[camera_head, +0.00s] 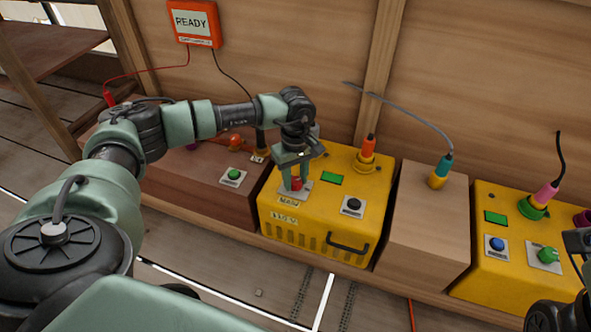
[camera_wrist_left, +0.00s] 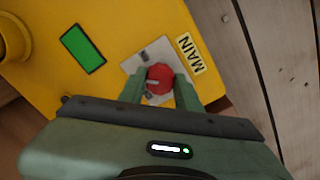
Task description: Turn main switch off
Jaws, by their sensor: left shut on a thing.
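The main switch is a red knob (camera_head: 297,183) on a light plate on top of the yellow box (camera_head: 330,222), beside a label reading MAIN. In the left wrist view the red knob (camera_wrist_left: 159,77) sits between the fingers, with a pale mark on its face, and the MAIN label (camera_wrist_left: 191,54) lies to its right. My left gripper (camera_head: 295,182) points down from above and is shut on the red knob; its fingers (camera_wrist_left: 164,88) flank the knob on both sides. My right arm shows only partly at the lower right edge, and its fingertips cannot be made out.
A wooden block (camera_head: 425,225) and another yellow box (camera_head: 512,265) stand to the right. A READY display (camera_head: 193,22) hangs on the wall.

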